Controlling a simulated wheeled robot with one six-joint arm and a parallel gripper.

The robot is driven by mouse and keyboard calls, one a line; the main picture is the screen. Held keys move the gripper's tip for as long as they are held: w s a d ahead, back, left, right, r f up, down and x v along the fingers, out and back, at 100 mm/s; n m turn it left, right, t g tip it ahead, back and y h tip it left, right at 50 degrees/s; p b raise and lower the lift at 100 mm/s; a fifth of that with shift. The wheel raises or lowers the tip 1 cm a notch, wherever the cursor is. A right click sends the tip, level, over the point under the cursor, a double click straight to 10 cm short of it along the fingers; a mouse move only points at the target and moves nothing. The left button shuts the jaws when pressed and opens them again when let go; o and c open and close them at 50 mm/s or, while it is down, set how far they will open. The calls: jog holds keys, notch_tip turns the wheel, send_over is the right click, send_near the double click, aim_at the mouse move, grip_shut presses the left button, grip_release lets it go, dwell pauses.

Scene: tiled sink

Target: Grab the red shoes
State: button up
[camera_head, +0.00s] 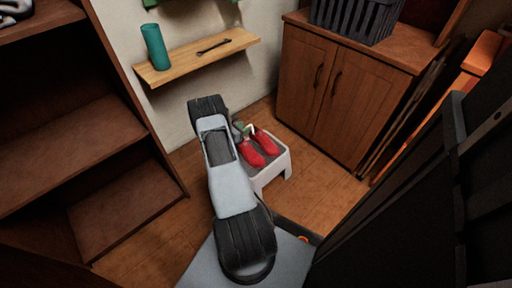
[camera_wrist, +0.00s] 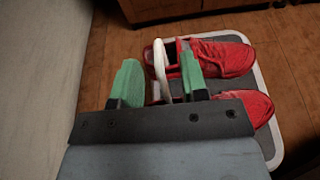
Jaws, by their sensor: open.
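The pair of red shoes (camera_head: 259,148) sits on a small white stool (camera_head: 280,166) with a grey top. In the wrist view the far shoe (camera_wrist: 222,57) lies on its sole, and the near shoe (camera_wrist: 250,108) is partly hidden behind my gripper. My gripper (camera_wrist: 157,84) has green fingers spread apart and holds nothing. It is over the left end of the stool, at the heel end of the shoes. A white curved piece (camera_wrist: 161,68) shows between the fingers near the far shoe's heel; I cannot tell what it is.
A wooden cabinet (camera_head: 339,92) with a dark crate (camera_head: 358,18) on top stands right of the stool. Brown shelving (camera_head: 77,130) is at left. Wooden floor (camera_head: 322,190) is clear around the stool.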

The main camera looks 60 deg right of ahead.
jog(key=x, duration=0.3)
jog(key=shift+b, duration=0.4)
jog(key=shift+a, duration=0.1)
grip_shut()
dwell(0.9)
